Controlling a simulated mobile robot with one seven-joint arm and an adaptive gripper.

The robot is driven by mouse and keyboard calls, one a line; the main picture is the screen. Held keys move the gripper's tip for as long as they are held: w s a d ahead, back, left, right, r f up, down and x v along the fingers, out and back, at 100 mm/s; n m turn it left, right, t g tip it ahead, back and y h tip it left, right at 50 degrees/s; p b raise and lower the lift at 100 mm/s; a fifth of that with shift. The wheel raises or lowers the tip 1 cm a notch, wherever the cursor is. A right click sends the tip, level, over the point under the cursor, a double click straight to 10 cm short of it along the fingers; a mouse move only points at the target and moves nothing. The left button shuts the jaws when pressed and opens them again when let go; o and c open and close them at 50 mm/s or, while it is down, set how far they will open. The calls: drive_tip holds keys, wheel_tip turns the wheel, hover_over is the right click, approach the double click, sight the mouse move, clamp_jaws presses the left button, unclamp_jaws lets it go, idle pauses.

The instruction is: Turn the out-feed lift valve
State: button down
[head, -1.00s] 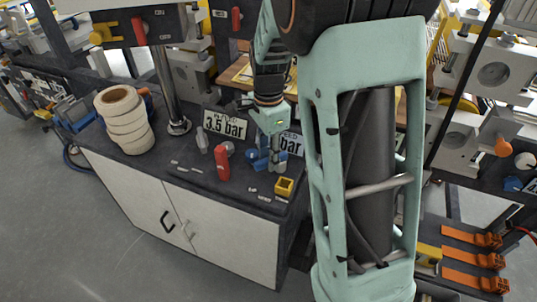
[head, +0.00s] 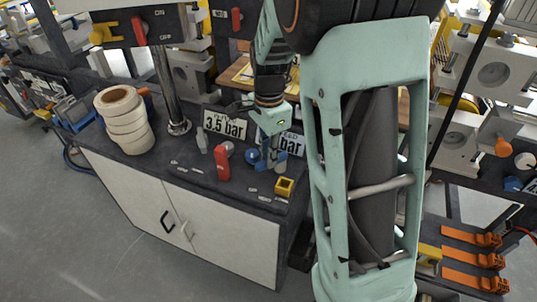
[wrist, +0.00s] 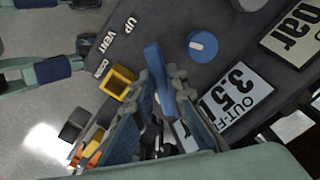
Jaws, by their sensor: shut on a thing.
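The out-feed lift valve shows in the wrist view as a blue lever (wrist: 157,62) between my fingertips. My gripper (wrist: 163,82) is shut on this lever; its fingers hide the valve body and much of the lever's lower part. In the head view my gripper (head: 272,155) points down at the right end of the dark cabinet top, in front of the right 3.5 bar sign (head: 292,145). The OUT-FEED sign (wrist: 243,97) is right of the fingers in the wrist view. Printed labels UP, VENT and DOWN (wrist: 115,46) lie beyond the lever.
A red lever valve (head: 222,162) stands left of my gripper. A round blue knob (wrist: 203,45) and a yellow square block (wrist: 118,80) are close by. Tape rolls (head: 124,120) are stacked on the left of the cabinet top (head: 165,165). A post (head: 167,80) rises behind.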

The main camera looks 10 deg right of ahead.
sight(286, 160)
drive_tip(key=n, duration=0.2)
drive_tip(key=s+n, duration=0.1)
drive_tip(key=shift+d+n, duration=0.35)
drive_tip(key=shift+n, duration=0.05)
drive_tip(key=n, duration=0.3)
drive_tip(key=shift+s+d+n, duration=0.4)
drive_tip(key=n, duration=0.1)
drive_tip(key=d+n, duration=0.1)
drive_tip(key=n, duration=0.2)
drive_tip(key=shift+s+d, duration=0.15)
drive_tip(key=shift+s, duration=0.15)
drive_tip(key=shift+d+n, duration=0.25)
drive_tip(key=shift+n, duration=0.6)
drive_tip(key=shift+d+n, duration=0.25)
drive_tip(key=shift+n, duration=0.6)
drive_tip(key=shift+r, duration=0.1)
drive_tip(key=c, duration=1.9)
unclamp_jaws()
drive_tip(key=shift+c, duration=0.2)
wheel_tip(286, 160, up, 12)
